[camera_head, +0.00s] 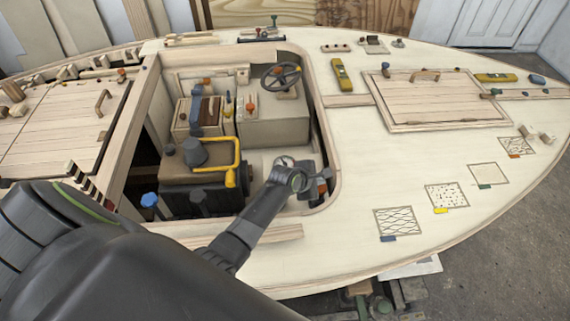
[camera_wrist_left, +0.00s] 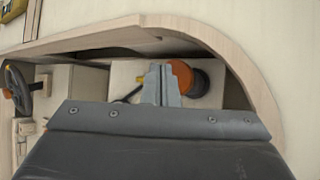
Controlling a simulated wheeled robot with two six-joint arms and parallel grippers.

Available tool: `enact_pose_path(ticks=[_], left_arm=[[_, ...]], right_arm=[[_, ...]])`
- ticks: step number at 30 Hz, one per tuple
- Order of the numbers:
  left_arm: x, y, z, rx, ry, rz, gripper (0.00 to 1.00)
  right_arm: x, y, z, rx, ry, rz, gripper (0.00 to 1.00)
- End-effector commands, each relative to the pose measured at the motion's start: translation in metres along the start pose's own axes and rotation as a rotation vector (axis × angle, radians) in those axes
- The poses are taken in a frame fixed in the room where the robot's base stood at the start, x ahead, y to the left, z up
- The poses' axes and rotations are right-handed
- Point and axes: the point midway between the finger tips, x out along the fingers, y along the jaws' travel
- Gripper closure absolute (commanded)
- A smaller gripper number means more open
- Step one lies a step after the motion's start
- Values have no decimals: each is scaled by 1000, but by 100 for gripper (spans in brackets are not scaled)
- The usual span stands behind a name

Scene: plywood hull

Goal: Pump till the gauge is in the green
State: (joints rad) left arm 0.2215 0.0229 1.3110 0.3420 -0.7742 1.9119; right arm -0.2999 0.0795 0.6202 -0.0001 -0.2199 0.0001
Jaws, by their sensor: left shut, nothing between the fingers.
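My left gripper (camera_head: 316,182) reaches into the right front corner of the cockpit opening. Its fingers are shut and empty in the left wrist view (camera_wrist_left: 160,82). Just beyond and to the right of the fingertips is a part with an orange piece (camera_wrist_left: 181,74) and a dark round body (camera_wrist_left: 200,84), near the curved cockpit wall. The fingers overlap its left side in the picture, and I cannot tell whether they touch it. In the head view my gripper mostly hides this corner. My right gripper is not in view.
The curved wooden cockpit rim (camera_wrist_left: 150,24) surrounds my gripper closely. A steering wheel (camera_head: 281,76) stands farther back on a pale console (camera_head: 262,120). A bent yellow bar (camera_head: 232,166) stands left of my wrist. The deck to the right has open room.

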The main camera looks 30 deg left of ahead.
Motion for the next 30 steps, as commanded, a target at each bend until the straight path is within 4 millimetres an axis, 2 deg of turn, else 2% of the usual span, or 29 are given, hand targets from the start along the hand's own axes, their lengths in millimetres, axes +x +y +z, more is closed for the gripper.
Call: enact_pose_path(ticks=[30], left_arm=[[9, -7, -7, 0, 0, 0, 100]], right_arm=[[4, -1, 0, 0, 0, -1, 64]])
